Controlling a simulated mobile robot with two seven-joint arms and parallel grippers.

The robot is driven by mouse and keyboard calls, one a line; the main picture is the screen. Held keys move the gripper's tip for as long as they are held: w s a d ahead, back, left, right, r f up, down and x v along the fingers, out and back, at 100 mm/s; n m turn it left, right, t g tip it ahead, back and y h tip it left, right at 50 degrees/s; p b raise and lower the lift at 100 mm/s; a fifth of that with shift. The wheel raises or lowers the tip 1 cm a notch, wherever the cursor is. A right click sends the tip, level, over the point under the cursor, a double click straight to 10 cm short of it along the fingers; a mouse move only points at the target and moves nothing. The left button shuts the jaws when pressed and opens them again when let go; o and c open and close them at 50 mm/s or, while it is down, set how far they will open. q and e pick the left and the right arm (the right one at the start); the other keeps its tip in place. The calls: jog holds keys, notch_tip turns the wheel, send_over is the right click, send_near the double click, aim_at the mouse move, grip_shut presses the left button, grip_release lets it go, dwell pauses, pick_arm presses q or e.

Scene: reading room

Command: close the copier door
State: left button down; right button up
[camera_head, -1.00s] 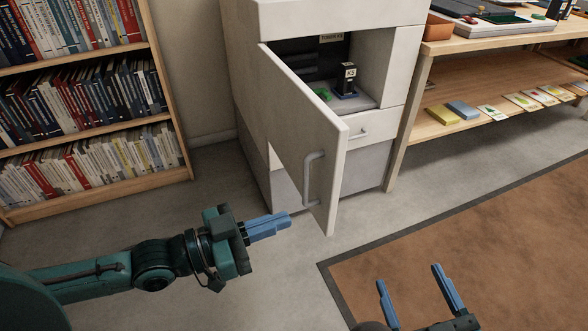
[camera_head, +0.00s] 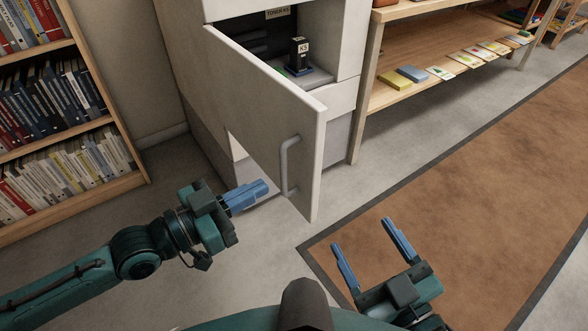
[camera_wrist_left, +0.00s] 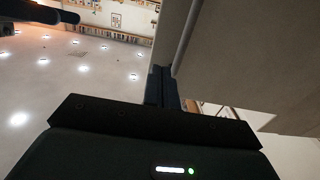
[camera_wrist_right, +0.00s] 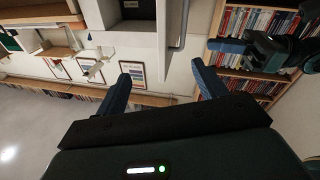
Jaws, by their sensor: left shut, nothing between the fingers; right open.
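The copier door (camera_head: 262,112) is a pale panel hinged at its left, standing ajar and swung out toward me. Its grey handle (camera_head: 287,166) is a vertical bar near the free edge. The copier (camera_head: 345,62) is open behind it, with a dark toner unit (camera_head: 299,57) inside. My left gripper (camera_head: 266,187) is shut and empty, in front of the door's outer face and left of the handle in the head view. In the left wrist view, its fingers (camera_wrist_left: 160,85) are beside the door panel (camera_wrist_left: 235,60); contact is unclear. My right gripper (camera_head: 366,245) is open and empty, low over the floor.
A bookshelf (camera_head: 85,130) full of books stands at the left. A wooden table with a lower shelf (camera_head: 400,98) holding cards and small boxes stands right of the copier. A brown rug (camera_head: 450,160) covers the right floor, with free room there.

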aim_at(309, 162)
pick_arm(q)
jog(key=b+x, duration=0.1)
jog(key=x, duration=0.7)
jog(key=shift+w+d, duration=0.25)
jog(key=shift+w+d, duration=0.15)
jog(key=shift+d, duration=0.05)
